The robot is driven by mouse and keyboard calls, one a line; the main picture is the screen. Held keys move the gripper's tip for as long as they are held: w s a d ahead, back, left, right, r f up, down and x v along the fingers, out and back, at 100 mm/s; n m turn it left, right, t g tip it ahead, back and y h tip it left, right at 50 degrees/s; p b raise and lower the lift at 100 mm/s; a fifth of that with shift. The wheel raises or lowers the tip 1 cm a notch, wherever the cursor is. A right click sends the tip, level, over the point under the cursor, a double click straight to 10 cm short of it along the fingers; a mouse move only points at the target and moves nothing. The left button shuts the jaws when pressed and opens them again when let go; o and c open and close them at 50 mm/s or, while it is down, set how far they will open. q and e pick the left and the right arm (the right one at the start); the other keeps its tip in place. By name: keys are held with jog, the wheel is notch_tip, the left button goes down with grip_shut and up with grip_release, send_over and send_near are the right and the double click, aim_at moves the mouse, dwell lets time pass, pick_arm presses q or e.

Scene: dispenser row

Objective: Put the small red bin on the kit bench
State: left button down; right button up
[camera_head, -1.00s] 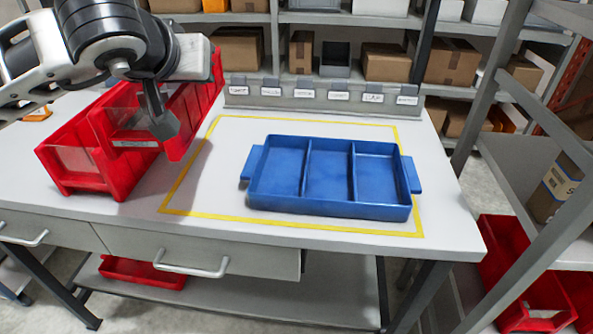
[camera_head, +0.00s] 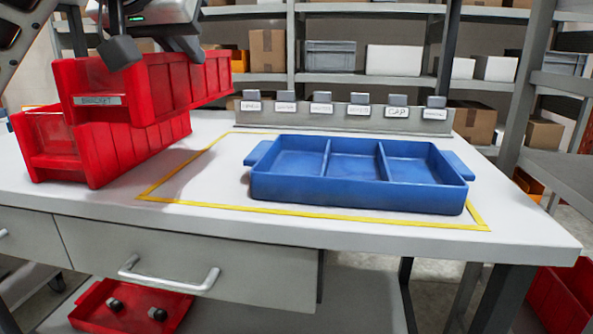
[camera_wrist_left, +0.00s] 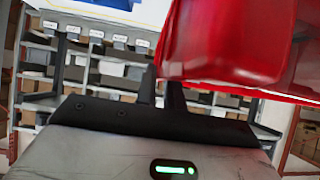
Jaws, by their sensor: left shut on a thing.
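My left gripper (camera_head: 122,50) is shut on the front end of a red bin (camera_head: 165,92) with a label that seems to read "BRACKET". The bin is held up over the left part of the kit bench (camera_head: 215,220). A second red bin (camera_head: 90,155) stands on the bench below it and is partly hidden by it. I cannot tell whether the two bins touch. In the left wrist view the held bin (camera_wrist_left: 235,45) fills the upper right, beside the dark fingers (camera_wrist_left: 162,90). My right gripper is not in view.
A blue tray (camera_head: 355,195) with three compartments sits inside a yellow outline (camera_head: 160,188) on the bench. A labelled grey strip (camera_head: 350,112) runs behind it. White bench top is bare between the bins and tray. A red tray (camera_head: 130,305) lies below the drawer.

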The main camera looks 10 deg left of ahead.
pick_arm(q)
jog(key=b+x, duration=0.1)
jog(key=x, duration=0.5)
jog(key=s+d+f+b+x, duration=0.1)
jog(key=x, duration=0.5)
jog(key=d+f+b+x, duration=0.1)
jog(key=x, duration=0.5)
jog(key=shift+s+d, duration=0.15)
jog(key=shift+s, duration=0.05)
jog(key=shift+f+b, duration=0.35)
jog(key=shift+r, duration=0.1)
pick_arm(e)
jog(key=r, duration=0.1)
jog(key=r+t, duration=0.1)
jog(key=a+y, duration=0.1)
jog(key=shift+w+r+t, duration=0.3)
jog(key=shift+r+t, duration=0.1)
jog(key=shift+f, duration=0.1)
pick_arm(q)
jog(key=c, duration=1.6)
grip_release()
jog(key=shift+f, duration=0.3)
jog(key=shift+o, duration=0.5)
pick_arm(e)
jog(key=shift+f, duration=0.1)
